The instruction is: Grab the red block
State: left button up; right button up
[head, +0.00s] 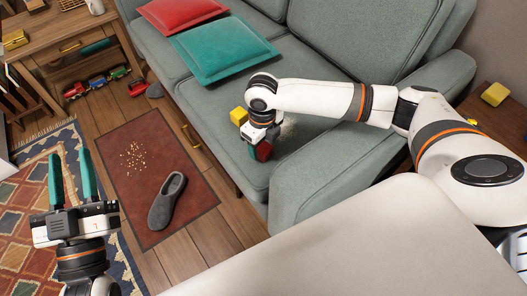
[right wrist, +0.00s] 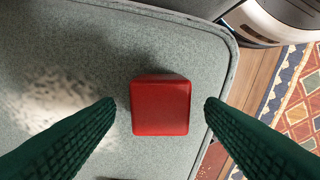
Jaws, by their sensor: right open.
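The red block (right wrist: 160,106) rests on the grey-green sofa seat (right wrist: 60,40). In the right wrist view it lies between the two green fingers of my right gripper (right wrist: 160,103), with a gap on each side. The fingers are open and do not touch it. In the head view the red block (head: 264,152) shows partly behind my right gripper (head: 257,150), which points down at the seat near the sofa's front edge. My left gripper (head: 70,155) is open and empty, above the patterned rug at the left.
A yellow block (head: 238,116) sits beside my right wrist on the seat. Teal (head: 222,48) and red (head: 180,12) cushions lie further back. A slipper (head: 167,200) and crumbs lie on the red mat (head: 140,125). Another yellow block (head: 494,94) is at the right.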

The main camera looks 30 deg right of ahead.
jog(key=c, duration=1.1)
jog(key=shift+r, duration=0.1)
